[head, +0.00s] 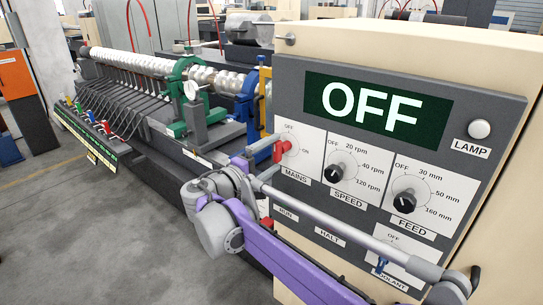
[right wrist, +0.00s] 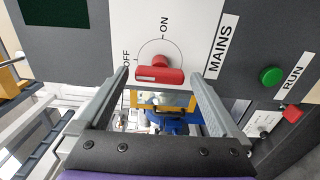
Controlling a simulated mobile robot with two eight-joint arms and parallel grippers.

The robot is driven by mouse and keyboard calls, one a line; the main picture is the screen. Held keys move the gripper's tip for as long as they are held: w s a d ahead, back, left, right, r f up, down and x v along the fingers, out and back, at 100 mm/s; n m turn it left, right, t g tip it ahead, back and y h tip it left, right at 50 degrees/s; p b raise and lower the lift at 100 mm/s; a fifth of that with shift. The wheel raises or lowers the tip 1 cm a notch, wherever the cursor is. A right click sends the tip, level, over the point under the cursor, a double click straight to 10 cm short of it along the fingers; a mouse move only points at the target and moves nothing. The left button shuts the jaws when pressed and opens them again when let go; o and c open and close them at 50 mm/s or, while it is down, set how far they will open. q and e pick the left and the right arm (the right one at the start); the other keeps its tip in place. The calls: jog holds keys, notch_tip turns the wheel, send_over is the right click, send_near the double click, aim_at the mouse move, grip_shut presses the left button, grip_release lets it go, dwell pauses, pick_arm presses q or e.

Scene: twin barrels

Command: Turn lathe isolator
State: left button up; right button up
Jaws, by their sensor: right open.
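The isolator is a red MAINS knob (head: 285,147) on the lathe's dark control panel, and the big display (head: 378,105) above it reads OFF. In the right wrist view the red knob (right wrist: 160,75) lies with its white mark toward OFF; ON is a quarter turn away. My right gripper (head: 276,156) is at the knob in the head view. In the wrist view its open fingers (right wrist: 160,78) stand to either side of the knob, with a gap on both sides. Nothing is held. My left gripper is not in view.
The SPEED knob (head: 341,171) and FEED knob (head: 404,201) sit right of the isolator. A green RUN button (right wrist: 271,76) and a red button (right wrist: 292,114) lie close by. The lathe bed with the workpiece (head: 140,62) runs away to the left. Floor (head: 90,230) is clear at left.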

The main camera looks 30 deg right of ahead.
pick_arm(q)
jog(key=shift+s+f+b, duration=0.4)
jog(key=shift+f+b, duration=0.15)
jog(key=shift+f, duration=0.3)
pick_arm(e)
jog(key=v, duration=1)
jog(key=shift+s+a, duration=0.2)
jog(key=shift+a, duration=0.15)
jog(key=shift+f, duration=0.1)
jog(key=s+d+f+g+y, duration=0.1)
jog(key=s+d+f+y, duration=0.25)
jog(key=s+f, duration=0.4)
jog(key=s+d+f+g+y, duration=0.15)
jog(key=s+f+y, duration=0.25)
jog(key=f, duration=0.6)
jog(key=s+a+f+m+y, duration=0.2)
jog(key=s+a+f+y, duration=0.2)
jog(key=s+f, duration=0.1)
jog(key=s+a+f+m+t+y, duration=0.1)
jog(key=s+a+f+y, duration=0.3)
jog(key=f, duration=0.4)
jog(key=shift+s+f+m+y, duration=0.2)
jog(key=shift+s+m+y, duration=0.5)
jog(key=shift+s, duration=0.5)
